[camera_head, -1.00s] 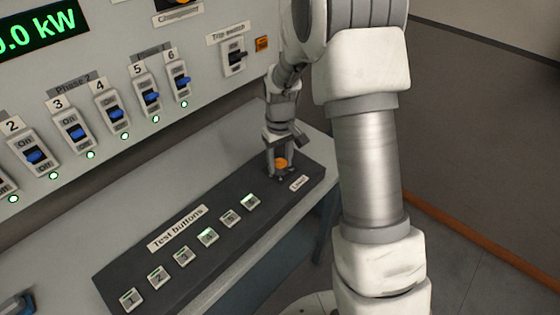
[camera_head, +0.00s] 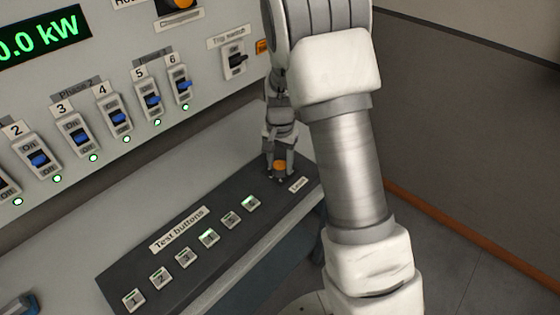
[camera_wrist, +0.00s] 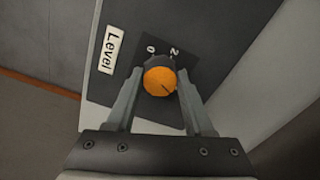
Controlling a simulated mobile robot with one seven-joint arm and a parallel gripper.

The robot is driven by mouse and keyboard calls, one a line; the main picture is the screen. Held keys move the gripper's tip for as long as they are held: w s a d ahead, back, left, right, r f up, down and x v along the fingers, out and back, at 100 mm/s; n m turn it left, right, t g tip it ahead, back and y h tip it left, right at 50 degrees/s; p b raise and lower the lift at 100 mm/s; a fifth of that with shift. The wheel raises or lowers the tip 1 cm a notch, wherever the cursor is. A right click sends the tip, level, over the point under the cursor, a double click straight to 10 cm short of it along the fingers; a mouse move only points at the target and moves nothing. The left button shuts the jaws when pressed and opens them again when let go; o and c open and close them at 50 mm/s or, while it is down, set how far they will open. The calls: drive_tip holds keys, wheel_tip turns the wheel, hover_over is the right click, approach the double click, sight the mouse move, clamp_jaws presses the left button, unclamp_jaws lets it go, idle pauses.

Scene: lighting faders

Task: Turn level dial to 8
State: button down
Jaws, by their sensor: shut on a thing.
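The level dial is an orange round knob (camera_wrist: 160,81) on the dark panel, beside a white "Level" label (camera_wrist: 111,50). In the wrist view the marks 0 and 2 show past its far side; any other numbers are hidden. A thin dark line on the knob's top points toward the lower right of that view, toward the right finger. My gripper (camera_wrist: 160,88) has one finger on each side of the knob and is shut on it. In the head view the knob (camera_head: 280,166) shows between the fingers at the panel's far right end.
Several numbered test buttons (camera_head: 209,237) run along the same dark panel, left of the dial. Behind stands an upright board with blue-handled switches (camera_head: 119,118), a trip switch (camera_head: 236,62) and a green kW display (camera_head: 40,37). Open floor lies to the right.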

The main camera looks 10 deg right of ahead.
sight(280, 164)
drive_tip(key=m+p, duration=0.2)
drive_tip(key=m, duration=0.3)
drive_tip(key=shift+r+m, duration=0.1)
drive_tip(key=shift+m, duration=0.2)
drive_tip(key=m+p, duration=0.2)
drive_tip(key=m, duration=0.3)
idle(0.4)
drive_tip(key=shift+c, duration=1.4)
unclamp_jaws()
wheel_tip(280, 164, up, 17)
drive_tip(key=p, duration=0.1)
drive_tip(key=shift+p, duration=0.4)
drive_tip(key=shift+r, duration=0.1)
